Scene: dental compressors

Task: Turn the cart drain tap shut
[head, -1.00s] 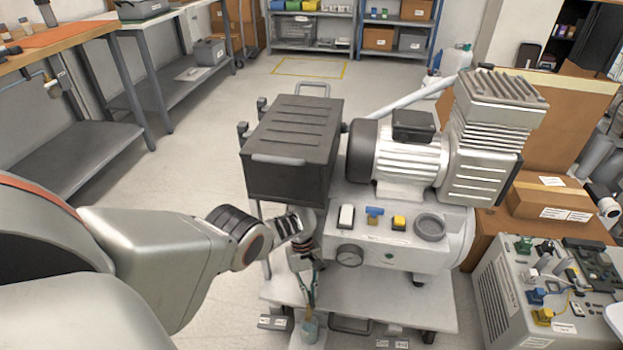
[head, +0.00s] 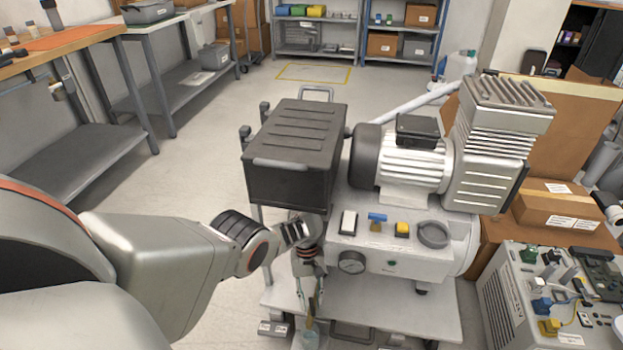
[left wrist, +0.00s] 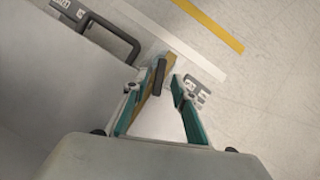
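My left gripper (head: 309,308) points down beside the cart (head: 390,309), at its front left. In the left wrist view, its two teal fingers (left wrist: 167,80) stand apart, so it is open. A brass-coloured piece with a dark lever (left wrist: 159,77), which looks like the drain tap, shows between the fingers, close to the left fingertip. I cannot tell whether a finger touches it. My right gripper is not in view.
The cart carries a black box (head: 293,150) and a compressor motor (head: 405,165). Its front panel has a pressure gauge (head: 352,262). A grey unit with connectors (head: 510,300) stands at the right. A dark cart handle (left wrist: 112,38) is near the fingers. Floor at the left is clear.

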